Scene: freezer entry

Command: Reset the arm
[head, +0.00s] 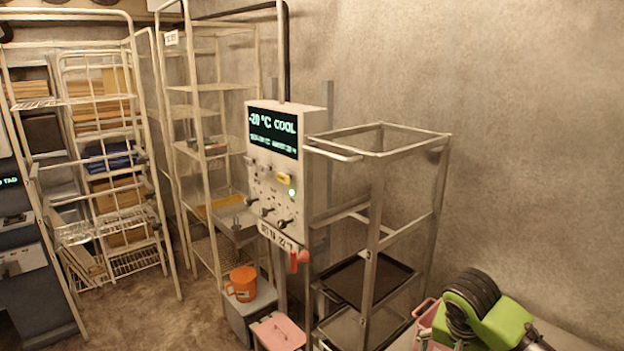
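Neither of my grippers can be made out in the head view, and no arm of mine is clearly seen. A white control box (287,175) stands in the middle, with a lit display (273,133) reading about -20 °C COOL. Below the display are several dark knobs or levers, a yellow part (284,178) and a green light (292,192). A label with a set temperature runs along its lower edge, and a red part (299,260) hangs beneath it.
A metal rack (380,153) with dark trays stands right of the box. Wire shelving (133,43) fills the left. An orange mug (242,284) sits on a grey box, near a pink-topped box (278,333). A green and black ribbed object (503,326) is at lower right.

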